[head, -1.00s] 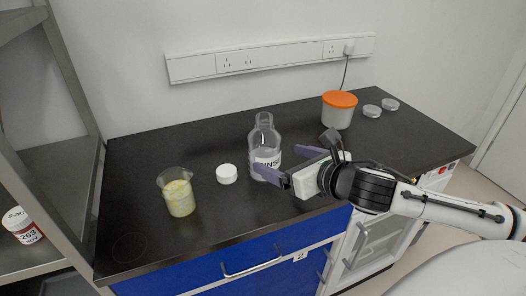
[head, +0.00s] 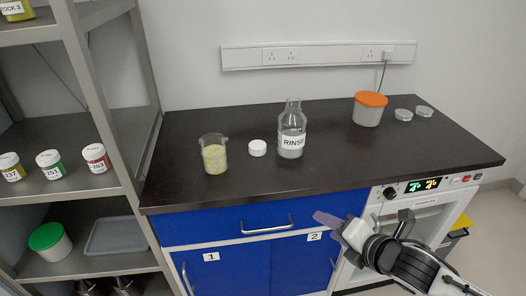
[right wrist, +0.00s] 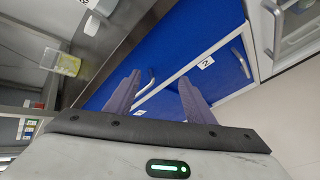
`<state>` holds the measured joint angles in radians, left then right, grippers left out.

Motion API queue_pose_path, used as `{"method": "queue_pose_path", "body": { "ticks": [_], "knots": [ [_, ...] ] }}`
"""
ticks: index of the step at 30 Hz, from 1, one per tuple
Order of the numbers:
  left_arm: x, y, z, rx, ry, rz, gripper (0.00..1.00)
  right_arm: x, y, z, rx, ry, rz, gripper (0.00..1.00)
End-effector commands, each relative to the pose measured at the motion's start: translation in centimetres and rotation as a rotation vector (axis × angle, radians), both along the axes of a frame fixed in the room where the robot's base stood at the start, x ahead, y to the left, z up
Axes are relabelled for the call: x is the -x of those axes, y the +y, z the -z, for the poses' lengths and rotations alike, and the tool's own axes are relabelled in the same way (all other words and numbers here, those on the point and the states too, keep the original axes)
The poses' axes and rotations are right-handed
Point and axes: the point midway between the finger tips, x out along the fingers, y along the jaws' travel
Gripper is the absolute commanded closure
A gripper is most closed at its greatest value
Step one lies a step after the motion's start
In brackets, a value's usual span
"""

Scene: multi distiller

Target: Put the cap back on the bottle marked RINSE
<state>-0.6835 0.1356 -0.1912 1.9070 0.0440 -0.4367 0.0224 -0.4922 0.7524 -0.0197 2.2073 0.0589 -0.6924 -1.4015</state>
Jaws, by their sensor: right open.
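The clear glass bottle marked RINSE (head: 291,135) stands upright and uncapped on the dark counter in the head view. A white cap (head: 258,148) lies on the counter just left of the bottle, apart from it. My right gripper (head: 328,222) is open and empty, below the counter's front edge and in front of the blue cabinet doors. In the right wrist view its two purple fingers (right wrist: 155,95) are spread, with nothing between them. My left gripper is not in view.
A beaker of yellow contents (head: 214,156) stands left of the cap. An orange-lidded tub (head: 369,108) and two clear dishes (head: 404,115) stand at the back right. A metal shelf (head: 75,196) with jars rises at the left. The front middle counter is clear.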

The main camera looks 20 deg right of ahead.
Motion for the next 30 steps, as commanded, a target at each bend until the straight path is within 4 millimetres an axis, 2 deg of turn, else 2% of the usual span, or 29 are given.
{"method": "queue_pose_path", "body": {
  "ticks": [1, 5, 9, 13, 15, 19, 23, 30],
  "knots": [
    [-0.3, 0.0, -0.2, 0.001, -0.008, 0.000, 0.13, 0.8, 0.6, 1.7, -0.102, 0.023, 0.057, 0.51],
    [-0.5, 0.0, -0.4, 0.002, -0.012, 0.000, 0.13, 3.3, 2.7, 6.2, -0.420, 0.091, 0.252, 0.51],
    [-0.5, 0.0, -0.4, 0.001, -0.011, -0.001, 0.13, 7.3, 7.0, 12.1, -0.874, 0.192, 0.565, 0.51],
    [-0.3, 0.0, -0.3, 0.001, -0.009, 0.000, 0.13, 10.8, 11.5, 15.9, -1.250, 0.274, 0.860, 0.51],
    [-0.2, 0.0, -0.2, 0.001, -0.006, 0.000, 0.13, 12.1, 13.5, 17.2, -1.399, 0.305, 0.986, 0.51],
    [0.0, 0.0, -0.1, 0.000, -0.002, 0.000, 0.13, 13.7, 16.1, 18.5, -1.569, 0.342, 1.140, 0.51],
    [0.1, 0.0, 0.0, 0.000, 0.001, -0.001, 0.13, 14.1, 16.9, 18.8, -1.631, 0.352, 1.195, 0.51],
    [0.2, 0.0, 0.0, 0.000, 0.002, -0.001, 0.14, 14.1, 16.9, 18.8, -1.633, 0.353, 1.198, 0.53]
  ]
}}
